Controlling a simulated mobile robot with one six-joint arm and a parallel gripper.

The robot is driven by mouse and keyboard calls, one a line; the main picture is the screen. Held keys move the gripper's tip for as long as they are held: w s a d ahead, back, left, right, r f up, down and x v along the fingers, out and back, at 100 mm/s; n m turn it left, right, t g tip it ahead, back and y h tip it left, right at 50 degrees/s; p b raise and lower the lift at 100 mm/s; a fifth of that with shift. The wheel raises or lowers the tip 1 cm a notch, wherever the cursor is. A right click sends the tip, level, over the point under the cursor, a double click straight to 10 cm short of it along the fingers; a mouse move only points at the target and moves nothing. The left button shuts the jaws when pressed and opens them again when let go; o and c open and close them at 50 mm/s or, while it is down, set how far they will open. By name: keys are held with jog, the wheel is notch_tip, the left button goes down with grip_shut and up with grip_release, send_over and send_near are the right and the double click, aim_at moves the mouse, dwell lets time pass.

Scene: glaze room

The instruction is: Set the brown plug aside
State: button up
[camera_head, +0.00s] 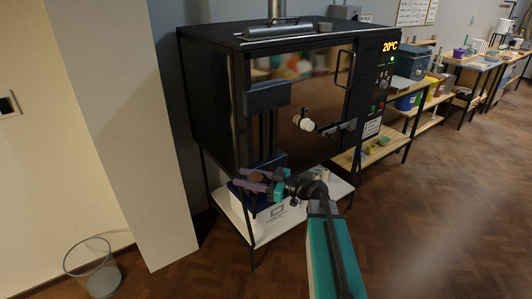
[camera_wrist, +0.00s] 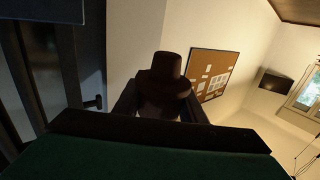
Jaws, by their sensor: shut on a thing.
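The brown plug (camera_wrist: 163,85) stands out between my gripper's two fingers in the wrist view, dark and stepped in shape. In the head view the plug (camera_head: 257,176) shows as a small brown piece between the purple fingers. My gripper (camera_head: 247,180) is shut on it, in front of the lower front of the black kiln (camera_head: 208,105). The plug is held in the air, and its lower part is hidden by the gripper in the wrist view.
A white shelf (camera_head: 232,212) lies under the kiln. A white round fitting (camera_head: 306,124) sticks out from the kiln's front. A wire bin (camera_head: 92,266) stands on the floor at lower left. Wooden tables with containers (camera_head: 405,100) line the wall at right. The floor at right is clear.

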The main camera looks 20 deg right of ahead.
jog(key=s+a+f, duration=0.2)
jog(key=s+a, duration=0.2)
jog(key=a, duration=0.1)
jog(key=shift+s+a+f+n+g+y, duration=0.15)
jog(key=shift+a+f+n+g+y, duration=0.15)
jog(key=shift+f+g, duration=0.1)
